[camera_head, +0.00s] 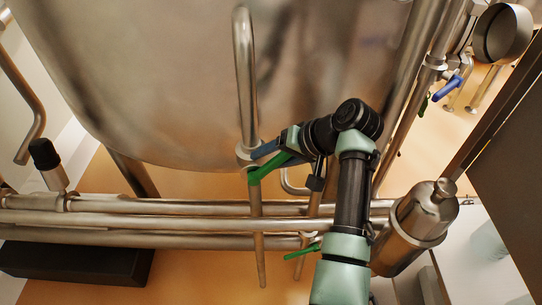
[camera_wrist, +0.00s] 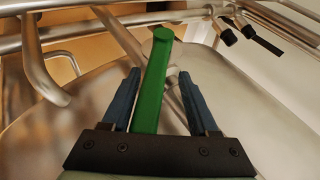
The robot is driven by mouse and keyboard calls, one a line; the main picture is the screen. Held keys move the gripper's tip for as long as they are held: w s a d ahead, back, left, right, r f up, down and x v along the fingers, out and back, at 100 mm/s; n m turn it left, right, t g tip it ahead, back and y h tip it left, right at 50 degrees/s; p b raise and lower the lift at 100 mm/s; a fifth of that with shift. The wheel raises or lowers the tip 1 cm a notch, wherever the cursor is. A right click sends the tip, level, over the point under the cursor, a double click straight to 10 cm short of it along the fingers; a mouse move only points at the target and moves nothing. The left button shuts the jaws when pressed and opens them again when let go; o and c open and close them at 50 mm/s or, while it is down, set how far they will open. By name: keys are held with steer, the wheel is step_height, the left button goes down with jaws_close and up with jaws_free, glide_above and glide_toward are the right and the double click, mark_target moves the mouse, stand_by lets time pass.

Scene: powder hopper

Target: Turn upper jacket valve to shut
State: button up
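The upper jacket valve has a green lever handle (camera_head: 270,167), with its metal body (camera_head: 246,155) on a vertical pipe below the vessel. The handle slants up to the right from the body in the head view. In the wrist view the handle (camera_wrist: 152,85) runs lengthwise between the two blue fingers. My gripper (camera_wrist: 159,76) is open around it, with a gap visible on each side. In the head view my gripper (camera_head: 264,151) reaches in from the right at the handle, and one finger is largely hidden.
A large steel vessel (camera_head: 200,80) fills the space above. Several horizontal pipes (camera_head: 150,222) run below. A second green lever (camera_head: 302,251) sits lower down, and a blue lever (camera_head: 447,90) is at upper right. A steel canister (camera_head: 415,225) stands right of my arm.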

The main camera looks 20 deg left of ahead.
mark_target(282, 153)
steer(key=shift+r, duration=0.1)
steer(key=b+v, duration=0.2)
steer(key=v, duration=0.5)
steer(key=shift+d+r, duration=0.15)
steer(key=shift+d, duration=0.1)
